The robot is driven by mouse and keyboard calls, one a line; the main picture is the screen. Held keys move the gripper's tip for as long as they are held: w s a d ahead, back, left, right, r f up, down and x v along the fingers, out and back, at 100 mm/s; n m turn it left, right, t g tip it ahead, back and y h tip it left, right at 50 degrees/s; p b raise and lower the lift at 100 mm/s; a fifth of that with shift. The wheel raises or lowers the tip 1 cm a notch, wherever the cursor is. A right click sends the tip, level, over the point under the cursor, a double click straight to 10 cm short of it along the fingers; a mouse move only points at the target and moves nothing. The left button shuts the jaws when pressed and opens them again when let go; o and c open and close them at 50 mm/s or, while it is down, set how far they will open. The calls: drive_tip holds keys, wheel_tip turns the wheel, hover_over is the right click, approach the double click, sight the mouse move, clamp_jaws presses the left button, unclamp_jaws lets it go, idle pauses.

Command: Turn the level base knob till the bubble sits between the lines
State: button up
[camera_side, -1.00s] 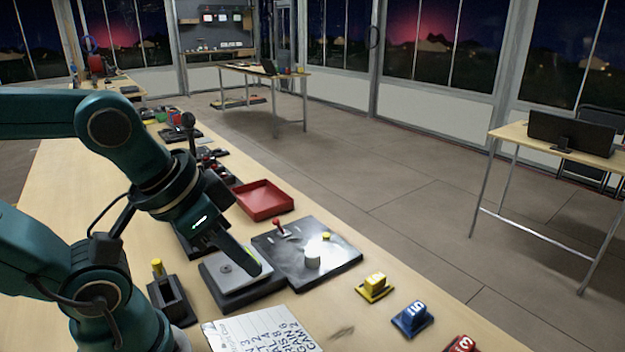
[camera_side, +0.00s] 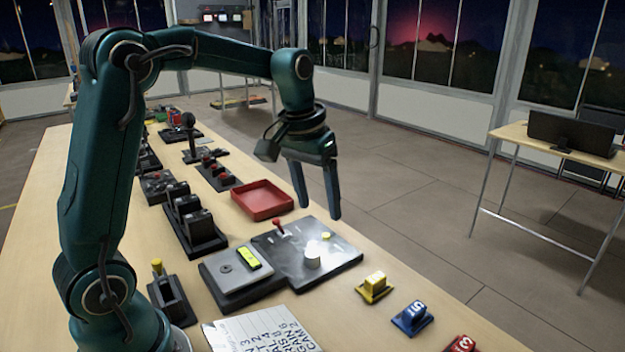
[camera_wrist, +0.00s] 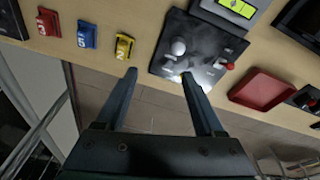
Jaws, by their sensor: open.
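A grey block (camera_side: 240,278) on the bench carries a yellow-green bubble vial (camera_side: 249,258) and a small dark round fitting (camera_side: 225,268). The vial also shows at the top of the wrist view (camera_wrist: 238,8); the bubble is too small to read against any lines. Touching or close beside the block is a dark plate (camera_side: 330,272) with a pale round knob (camera_side: 312,258), a red-tipped lever (camera_side: 278,228) and a yellow button (camera_side: 326,236). My gripper (camera_side: 319,210) is open and empty, raised above the plate's far side, apart from everything.
A red tray (camera_side: 262,200) lies behind the plate. Yellow (camera_side: 374,288), blue (camera_side: 412,318) and red (camera_side: 460,344) numbered blocks stand to the right. A lettered sheet (camera_side: 262,332) lies in front. Black switch units (camera_side: 192,220) stand to the left.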

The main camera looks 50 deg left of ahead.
drive_tip(key=n+g, duration=0.1)
drive_tip(key=g, duration=0.1)
hover_over(312, 252)
drive_tip(key=f, duration=0.6)
drive_tip(key=shift+w+d, duration=0.15)
drive_tip(key=shift+d, duration=0.05)
drive_tip(key=shift+h, duration=0.3)
drive_tip(key=f, duration=0.6)
drive_tip(key=shift+s+a, duration=0.2)
drive_tip(key=shift+s, duration=0.05)
drive_tip(key=shift+f, duration=0.55)
